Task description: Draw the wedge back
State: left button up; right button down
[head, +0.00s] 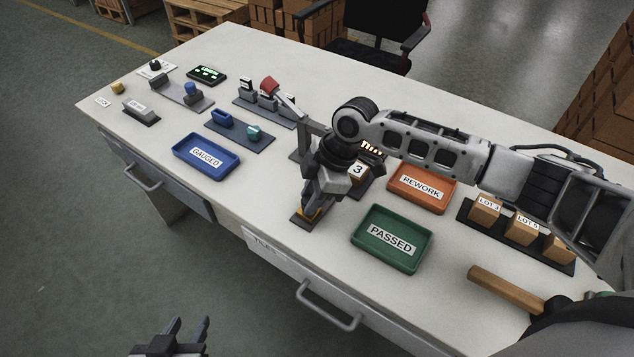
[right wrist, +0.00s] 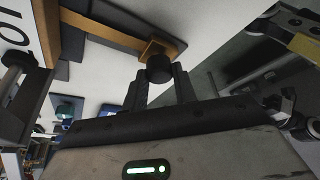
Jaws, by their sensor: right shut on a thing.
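The wedge is a tan-orange bar (right wrist: 108,34) with a dark round knob (right wrist: 159,68) at its near end. In the head view only a small orange part of it (head: 312,211) shows, low under my right gripper (head: 310,201), on a dark base plate (head: 299,222). My right gripper, which also shows in the right wrist view (right wrist: 160,82), is shut on the knob, with one finger on each side. The wedge's far end is hidden by my arm in the head view. My left gripper (head: 190,331) is open and empty, low in front of the table.
A green PASSED tray (head: 372,255) and an orange REWORK tray (head: 405,203) stand right of my right gripper. A block marked 3 (head: 357,170) is close behind it. A blue GAUGED tray (head: 184,165) is at left. The white tabletop (head: 262,205) is clear between.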

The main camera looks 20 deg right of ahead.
jog(key=shift+s+a+r, duration=0.1)
jog(key=shift+s+a, duration=0.2)
jog(key=shift+a, duration=0.05)
jog(key=c, duration=1.1)
grip_release()
jog(key=shift+d+r, duration=0.15)
jog(key=v, duration=1.5)
jog(key=shift+r, duration=0.2)
